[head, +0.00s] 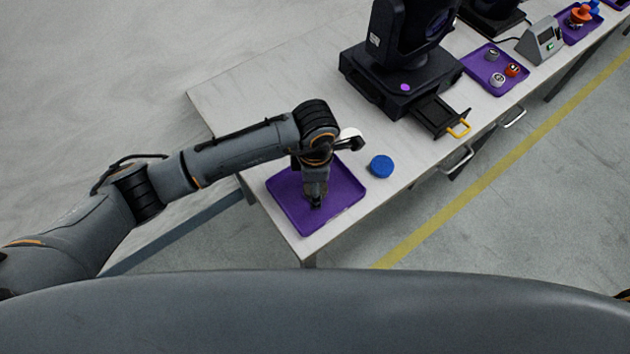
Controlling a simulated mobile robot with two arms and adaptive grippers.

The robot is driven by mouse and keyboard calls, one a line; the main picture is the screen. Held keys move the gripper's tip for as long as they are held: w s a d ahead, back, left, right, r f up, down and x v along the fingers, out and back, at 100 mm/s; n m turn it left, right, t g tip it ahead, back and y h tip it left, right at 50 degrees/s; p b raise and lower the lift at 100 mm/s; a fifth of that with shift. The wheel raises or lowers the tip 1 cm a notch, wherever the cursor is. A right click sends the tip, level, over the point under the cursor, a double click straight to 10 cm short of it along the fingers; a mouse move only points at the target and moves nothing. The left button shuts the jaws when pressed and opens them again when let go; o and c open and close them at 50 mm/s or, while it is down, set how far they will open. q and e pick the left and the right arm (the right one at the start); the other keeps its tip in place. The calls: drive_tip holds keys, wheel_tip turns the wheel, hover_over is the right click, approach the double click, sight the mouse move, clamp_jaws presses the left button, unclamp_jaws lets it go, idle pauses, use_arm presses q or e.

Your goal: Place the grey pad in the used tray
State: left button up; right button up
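A purple tray (340,207) lies at the near left corner of the white table; I cannot tell from any label that it is the used tray. My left gripper (316,203) points down over the middle of this tray, low to its floor. Its fingers are small and dark here, and I cannot tell whether they are open or hold something. I cannot make out a grey pad in or under the gripper; the arm hides part of the tray. My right gripper is not in view.
A blue round disc (381,165) lies right of the tray. Another purple tray (476,62) holds small round grey and orange-red pieces. A grey device (541,42) stands beyond.

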use_arm(q)
drive_tip(key=shift+r, duration=0.6)
wheel_tip(320, 180, up, 11)
drive_tip(key=b, duration=0.2)
